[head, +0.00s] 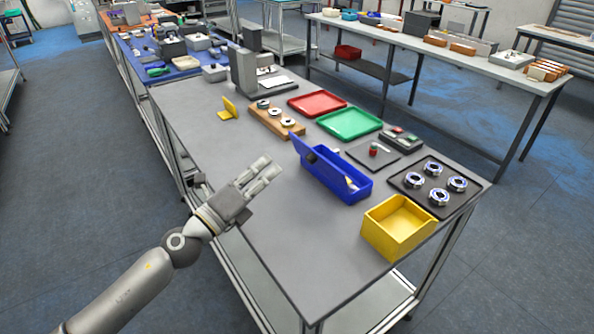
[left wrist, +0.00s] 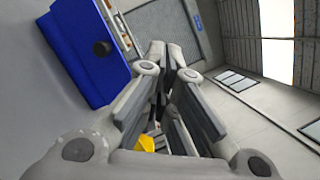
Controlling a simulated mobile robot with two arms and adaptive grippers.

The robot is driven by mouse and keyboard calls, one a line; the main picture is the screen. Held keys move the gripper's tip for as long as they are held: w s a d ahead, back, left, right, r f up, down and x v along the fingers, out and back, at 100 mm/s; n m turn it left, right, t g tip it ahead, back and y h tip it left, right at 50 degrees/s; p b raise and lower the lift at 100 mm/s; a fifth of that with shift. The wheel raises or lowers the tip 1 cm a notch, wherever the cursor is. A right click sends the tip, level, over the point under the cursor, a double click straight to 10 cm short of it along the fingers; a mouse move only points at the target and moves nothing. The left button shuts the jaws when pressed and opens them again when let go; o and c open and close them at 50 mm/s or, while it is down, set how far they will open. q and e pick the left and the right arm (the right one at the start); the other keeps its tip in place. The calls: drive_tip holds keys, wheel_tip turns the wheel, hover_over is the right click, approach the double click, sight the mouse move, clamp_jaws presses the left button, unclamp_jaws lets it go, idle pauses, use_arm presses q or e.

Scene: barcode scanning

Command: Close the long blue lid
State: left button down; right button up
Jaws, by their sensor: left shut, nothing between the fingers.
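The long blue lid (head: 301,148) stands tilted open along the left side of the blue box (head: 352,197), with a dark knob on its face. A small pale item shows inside the box. In the left wrist view the blue lid (left wrist: 85,55) and its dark knob fill the upper left. My left gripper (head: 274,168) is shut and empty, above the table, left of the lid and apart from it. Its fingers also show in the left wrist view (left wrist: 168,55). My right gripper is not in view.
A yellow bin (head: 390,240) stands right of the box near the table's corner. A dark tray (head: 408,184) with several rings lies behind it. Green (head: 350,123) and red (head: 317,103) trays lie farther back. The grey table is bare in front of the box.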

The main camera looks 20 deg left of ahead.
use_arm(q)
drive_tip(key=w+a+f+m+g, duration=0.2)
drive_tip(key=a+f+m+g, duration=0.5)
drive_tip(key=m, duration=0.7)
drive_tip(key=shift+g, duration=0.6)
drive_tip(key=p+x, duration=0.1)
drive_tip(key=x, duration=0.2)
drive_tip(key=d+r+x, duration=0.1)
drive_tip(key=x, duration=0.2)
drive_tip(key=p+x, duration=0.1)
drive_tip(key=x, duration=0.3)
drive_tip(key=shift+s+d+r+p, duration=0.25)
drive_tip(key=shift+s+d+p, duration=0.05)
drive_tip(key=shift+d, duration=0.05)
drive_tip(key=shift+w+d+r+p, duration=0.2)
drive_tip(key=shift+w+d+p, duration=0.25)
drive_tip(key=shift+w+d, duration=0.35)
drive_tip(key=shift+w+d+r+p, duration=0.15)
drive_tip(key=shift+w+d+p, duration=0.35)
drive_tip(key=shift+w, duration=0.45)
drive_tip(key=shift+d, duration=0.1)
